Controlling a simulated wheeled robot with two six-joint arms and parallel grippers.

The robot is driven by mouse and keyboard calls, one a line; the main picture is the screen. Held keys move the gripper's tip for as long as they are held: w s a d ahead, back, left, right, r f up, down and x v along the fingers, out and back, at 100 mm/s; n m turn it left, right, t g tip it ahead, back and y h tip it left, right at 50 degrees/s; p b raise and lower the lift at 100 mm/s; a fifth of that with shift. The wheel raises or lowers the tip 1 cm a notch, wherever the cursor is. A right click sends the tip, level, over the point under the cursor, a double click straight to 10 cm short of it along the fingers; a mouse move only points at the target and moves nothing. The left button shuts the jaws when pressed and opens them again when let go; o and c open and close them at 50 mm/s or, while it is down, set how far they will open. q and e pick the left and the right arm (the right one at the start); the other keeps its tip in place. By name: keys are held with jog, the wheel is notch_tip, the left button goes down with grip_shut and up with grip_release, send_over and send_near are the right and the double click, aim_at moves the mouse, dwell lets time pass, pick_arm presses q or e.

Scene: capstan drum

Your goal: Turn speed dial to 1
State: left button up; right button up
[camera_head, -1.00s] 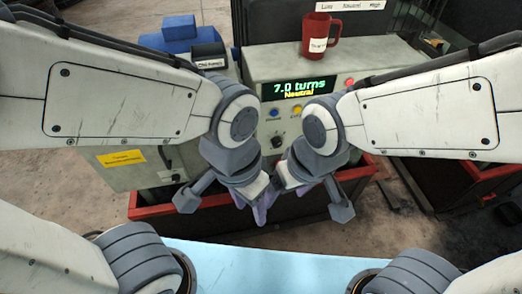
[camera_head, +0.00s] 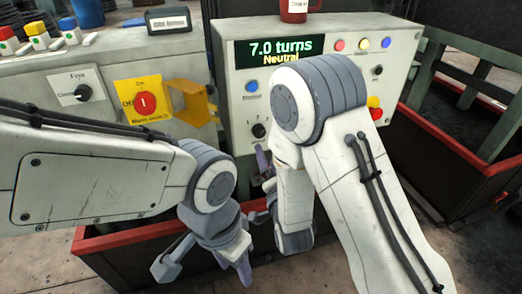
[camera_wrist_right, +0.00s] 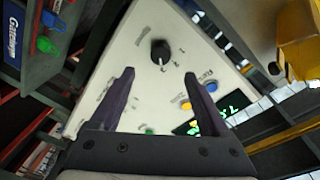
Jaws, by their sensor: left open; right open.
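A black dial (camera_head: 258,130) with a white pointer sits on the pale control panel (camera_head: 225,75), below a blue button. Its lettering is too small to read, so I cannot confirm it is the speed dial. In the right wrist view, a black dial (camera_wrist_right: 160,52) lies ahead of and between the open fingers of my right gripper (camera_wrist_right: 159,76), apart from them. In the head view, my right gripper (camera_head: 265,172) is just below the dial, partly hidden by its own arm. My left gripper (camera_head: 232,262) is open and empty, lower down.
The display (camera_head: 277,51) reads "7.0 turns Neutral". A smaller black knob (camera_head: 377,70) is at the panel's right. Left are another knob (camera_head: 83,92), a red switch (camera_head: 144,103) on a yellow plate and a yellow bracket (camera_head: 190,102). A red mug (camera_head: 294,10) stands on top.

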aim_at(259, 134)
jog(key=x, duration=1)
jog(key=shift+w+r+p, duration=0.15)
jog(key=shift+w+p, duration=0.05)
jog(key=shift+p, duration=0.15)
